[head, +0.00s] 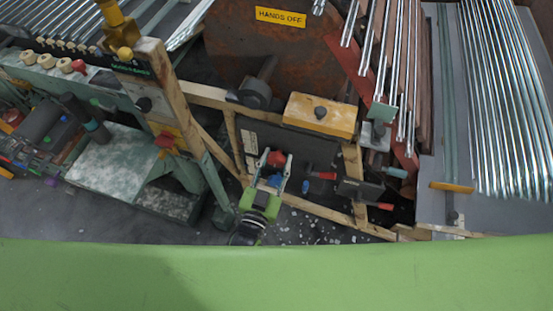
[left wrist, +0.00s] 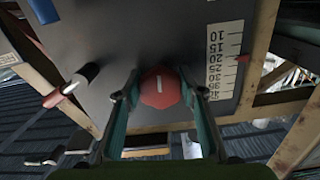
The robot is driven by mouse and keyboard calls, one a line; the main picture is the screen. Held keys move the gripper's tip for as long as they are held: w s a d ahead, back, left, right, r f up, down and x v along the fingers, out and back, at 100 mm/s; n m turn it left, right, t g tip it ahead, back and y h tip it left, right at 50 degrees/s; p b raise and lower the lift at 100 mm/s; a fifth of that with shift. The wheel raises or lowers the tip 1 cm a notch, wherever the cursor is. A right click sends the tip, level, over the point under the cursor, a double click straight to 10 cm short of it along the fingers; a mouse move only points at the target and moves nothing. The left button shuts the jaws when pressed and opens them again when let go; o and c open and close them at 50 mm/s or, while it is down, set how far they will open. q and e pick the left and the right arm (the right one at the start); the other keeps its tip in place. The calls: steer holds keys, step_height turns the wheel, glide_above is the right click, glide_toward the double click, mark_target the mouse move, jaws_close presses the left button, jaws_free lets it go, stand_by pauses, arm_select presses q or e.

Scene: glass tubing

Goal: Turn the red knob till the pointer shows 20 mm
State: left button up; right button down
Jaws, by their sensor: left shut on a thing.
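The red knob (left wrist: 160,87) with a white mark sits on a dark grey panel (left wrist: 150,40) in the left wrist view. My left gripper (left wrist: 160,92) has a finger on either side of the knob and is shut on it. A white scale (left wrist: 224,60) with numbers from 10 downward is to the right, and a small red pointer (left wrist: 243,58) stands at its edge, about level with 20. In the head view my left gripper (head: 274,162) reaches the red knob (head: 276,158). My right gripper is not in view.
Glass tubes (head: 500,90) fill the right side.

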arm_select(q)
steer(key=shift+w+r+m, duration=0.1)
steer(key=shift+r+m, duration=0.05)
steer(key=shift+m, duration=1.05)
steer(key=o, duration=1.1)
steer(key=shift+c, duration=0.2)
steer(key=v, duration=1.2)
